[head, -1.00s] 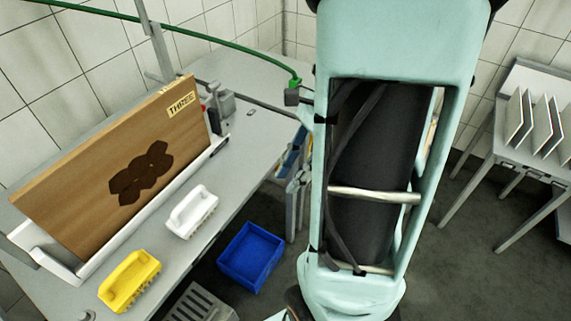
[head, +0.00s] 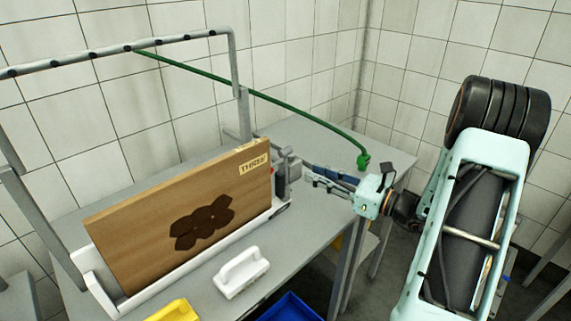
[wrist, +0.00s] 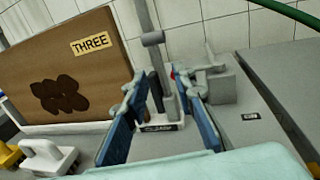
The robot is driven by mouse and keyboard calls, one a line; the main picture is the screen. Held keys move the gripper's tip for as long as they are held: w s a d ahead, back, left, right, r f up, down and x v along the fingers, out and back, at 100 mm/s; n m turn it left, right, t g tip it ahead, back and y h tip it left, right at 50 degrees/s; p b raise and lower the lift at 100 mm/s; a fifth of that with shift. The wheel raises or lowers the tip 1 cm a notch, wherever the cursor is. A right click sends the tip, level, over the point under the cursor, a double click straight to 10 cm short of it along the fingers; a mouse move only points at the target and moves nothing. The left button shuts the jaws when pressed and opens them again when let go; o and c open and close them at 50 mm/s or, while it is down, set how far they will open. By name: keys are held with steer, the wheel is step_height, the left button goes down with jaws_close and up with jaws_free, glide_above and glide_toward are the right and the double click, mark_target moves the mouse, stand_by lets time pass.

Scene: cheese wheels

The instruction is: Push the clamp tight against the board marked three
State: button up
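The brown wooden board marked THREE (head: 140,230), with a dark stain, stands on edge in a white rail. It also shows at the left of the wrist view (wrist: 45,85). The grey clamp (head: 283,172) sits at the board's right end; in the wrist view its upright lever (wrist: 153,42) and a small red part show between my fingers. Any gap between clamp and board is hard to judge. My gripper (head: 312,175) is open at the clamp's right side, its blue-padded fingers (wrist: 165,88) apart on either side of it in the wrist view. I cannot tell whether they touch it.
A white brush (head: 241,272) and a yellow brush (head: 175,311) lie in front of the board. A blue bin (head: 290,308) is below the table edge. A green hose (head: 255,92) hangs from a metal frame behind.

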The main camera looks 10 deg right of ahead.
glide_above(285, 184)
steer(key=shift+w+d, duration=0.1)
steer(key=shift+w, duration=0.2)
jaws_close()
stand_by(0.4)
